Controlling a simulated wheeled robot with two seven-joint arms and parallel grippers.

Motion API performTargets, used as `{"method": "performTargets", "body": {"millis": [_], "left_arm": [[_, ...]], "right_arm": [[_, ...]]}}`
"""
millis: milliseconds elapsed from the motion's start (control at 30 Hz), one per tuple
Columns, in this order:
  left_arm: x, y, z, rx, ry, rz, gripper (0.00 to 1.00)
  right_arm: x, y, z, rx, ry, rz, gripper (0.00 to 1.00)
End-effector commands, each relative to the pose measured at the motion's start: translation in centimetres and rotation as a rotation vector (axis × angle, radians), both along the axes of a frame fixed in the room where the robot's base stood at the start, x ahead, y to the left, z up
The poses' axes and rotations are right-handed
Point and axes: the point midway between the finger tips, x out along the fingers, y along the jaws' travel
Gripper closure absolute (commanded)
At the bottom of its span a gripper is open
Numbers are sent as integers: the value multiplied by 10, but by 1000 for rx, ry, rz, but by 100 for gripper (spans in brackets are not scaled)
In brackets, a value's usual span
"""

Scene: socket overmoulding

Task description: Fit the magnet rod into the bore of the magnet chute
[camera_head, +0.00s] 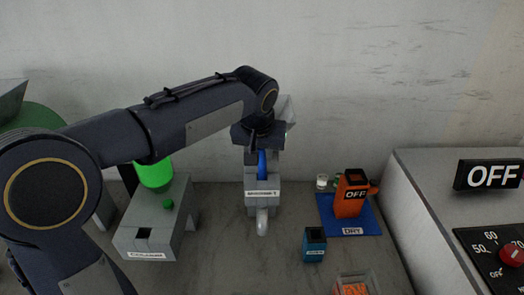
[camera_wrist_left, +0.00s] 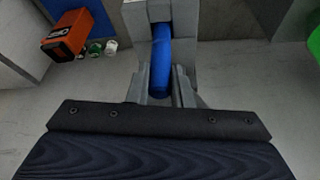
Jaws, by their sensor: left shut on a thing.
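The grey magnet chute (camera_head: 262,198), labelled MAGNET, stands at the middle of the bench near the wall. A blue rod (camera_head: 262,163), which I take as the magnet rod, shows upright at the chute, below my left wrist. My left gripper (camera_wrist_left: 160,88) is shut on the blue rod (camera_wrist_left: 162,55). In the left wrist view the rod lies between the grey fingers and its far end runs into the grey chute frame (camera_wrist_left: 188,12). The bore is hidden, so I cannot tell how deep the rod sits. My right gripper is not in view.
A grey stand (camera_head: 150,218) with a green cylinder (camera_head: 155,174) is to the left. To the right are a blue mat (camera_head: 360,220) marked DRY, an orange holder (camera_head: 350,200), a small teal box (camera_head: 314,245) and a large grey control box (camera_head: 440,190).

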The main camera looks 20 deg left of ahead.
Motion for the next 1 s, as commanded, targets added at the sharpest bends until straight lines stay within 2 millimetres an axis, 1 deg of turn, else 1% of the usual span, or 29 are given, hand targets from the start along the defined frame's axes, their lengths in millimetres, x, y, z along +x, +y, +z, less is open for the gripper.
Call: {"method": "performTargets", "body": {"millis": [133,167,300,567,667,767,867,1000], "left_arm": [[0,0,-4,0,-1,0,100],[0,0,-3,0,0,0,77],[0,0,-3,0,0,0,59],[0,0,-2,0,0,0,59],[-1,0,3,-1,-1,0,59],[-5,-1,15,-2,-3,-1,59],[-13,-1,33,-2,-5,-1,59],[-25,-2,62,-2,-5,-1,59]], "right_arm": [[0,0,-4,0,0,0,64],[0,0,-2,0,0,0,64],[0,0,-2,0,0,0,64],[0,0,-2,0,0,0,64],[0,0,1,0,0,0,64],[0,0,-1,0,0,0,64],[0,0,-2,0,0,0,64],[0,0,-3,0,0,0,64]]}}
